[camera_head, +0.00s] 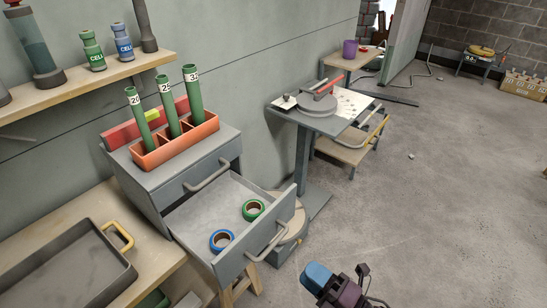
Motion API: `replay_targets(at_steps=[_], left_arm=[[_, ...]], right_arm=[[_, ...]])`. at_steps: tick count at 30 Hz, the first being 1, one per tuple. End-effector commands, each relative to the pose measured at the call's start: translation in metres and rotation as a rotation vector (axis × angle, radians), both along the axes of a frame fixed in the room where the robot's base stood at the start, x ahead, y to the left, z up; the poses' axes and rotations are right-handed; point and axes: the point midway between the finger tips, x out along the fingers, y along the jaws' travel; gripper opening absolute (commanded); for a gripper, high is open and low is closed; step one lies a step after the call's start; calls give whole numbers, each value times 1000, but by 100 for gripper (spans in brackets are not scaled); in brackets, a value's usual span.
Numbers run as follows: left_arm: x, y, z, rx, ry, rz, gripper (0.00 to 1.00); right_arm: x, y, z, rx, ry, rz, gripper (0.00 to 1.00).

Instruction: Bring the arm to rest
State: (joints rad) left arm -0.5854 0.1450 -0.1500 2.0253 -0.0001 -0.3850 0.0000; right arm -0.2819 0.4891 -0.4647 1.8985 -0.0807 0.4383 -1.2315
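My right gripper (366,284) is at the bottom edge, right of centre, over the bare floor. Only a small dark part of it shows beside blue and purple parts of my arm, so I cannot tell whether it is open or shut. It appears apart from the furniture, and I see nothing held in it. My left gripper is not in view.
An open drawer (190,213) holds a green tape roll (246,213) and a blue tape roll (212,244). An orange rack (151,160) with green tubes stands on the cabinet. A grey tray (122,263) lies lower left. Open floor (440,200) fills the right.

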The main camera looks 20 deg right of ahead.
Motion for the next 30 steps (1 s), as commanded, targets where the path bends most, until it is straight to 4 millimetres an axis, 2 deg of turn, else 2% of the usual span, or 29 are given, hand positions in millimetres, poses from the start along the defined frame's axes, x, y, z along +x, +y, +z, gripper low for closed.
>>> replay_targets(at_steps=[5,8,14,20,24,27,30], left_arm=[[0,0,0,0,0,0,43],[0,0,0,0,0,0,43],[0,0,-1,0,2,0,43],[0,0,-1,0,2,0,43],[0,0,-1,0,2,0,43],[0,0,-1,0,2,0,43],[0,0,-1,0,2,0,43]], right_arm=[[0,0,-1,28,26,5,36],[3,-1,-7,90,119,7,36],[17,-15,-26,315,450,-63,36],[21,-41,-48,646,776,-263,36],[8,-64,-66,905,953,-448,36],[-12,-84,-81,1090,1047,-607,36],[-33,-99,-91,1179,1076,-713,36]])
